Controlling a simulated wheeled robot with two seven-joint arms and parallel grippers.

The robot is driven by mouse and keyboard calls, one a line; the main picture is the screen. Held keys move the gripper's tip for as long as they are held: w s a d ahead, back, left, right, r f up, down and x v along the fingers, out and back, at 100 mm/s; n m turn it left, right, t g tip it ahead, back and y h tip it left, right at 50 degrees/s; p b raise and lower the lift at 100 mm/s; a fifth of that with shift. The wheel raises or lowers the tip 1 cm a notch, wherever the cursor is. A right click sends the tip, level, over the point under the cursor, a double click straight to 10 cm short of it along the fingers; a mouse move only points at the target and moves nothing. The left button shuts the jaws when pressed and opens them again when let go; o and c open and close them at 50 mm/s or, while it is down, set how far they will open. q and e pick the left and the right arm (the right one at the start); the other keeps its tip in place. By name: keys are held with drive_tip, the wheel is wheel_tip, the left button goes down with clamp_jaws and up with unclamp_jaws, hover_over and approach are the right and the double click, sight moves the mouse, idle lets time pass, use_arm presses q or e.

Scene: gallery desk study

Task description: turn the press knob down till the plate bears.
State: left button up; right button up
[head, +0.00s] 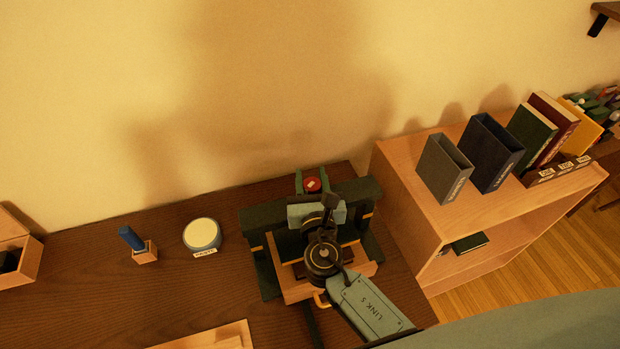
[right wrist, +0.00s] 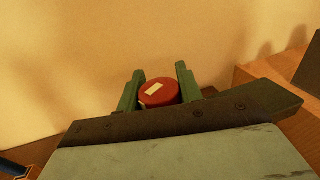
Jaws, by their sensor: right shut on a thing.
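The red press knob (head: 312,184) with a pale mark on top stands above the dark green press frame (head: 262,217) on the desk. My right gripper (head: 311,183) is over the press, with its green fingers on both sides of the knob. In the right wrist view the knob (right wrist: 160,91) sits between the two fingers (right wrist: 160,88), and they are shut on it. My right arm hides much of the press, and I cannot tell whether the plate bears on what lies under it. A light wooden part (head: 295,291) shows low in the press. My left gripper is not in view.
Left of the press, a round white-topped tin (head: 202,234) and a blue item in a wooden block (head: 132,238) stand on the dark desk (head: 90,270). A wooden shelf (head: 400,175) with upright books and boxes stands close on the right. The wall is behind.

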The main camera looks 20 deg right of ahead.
drive_tip(key=shift+m+h, duration=0.3)
drive_tip(key=shift+h, duration=0.1)
drive_tip(key=o, duration=1)
drive_tip(key=b+v, duration=0.1)
drive_tip(key=v, duration=1.2)
drive_tip(key=shift+s+b, duration=0.2)
drive_tip(key=shift+b, duration=0.15)
drive_tip(key=shift+a+r, duration=0.1)
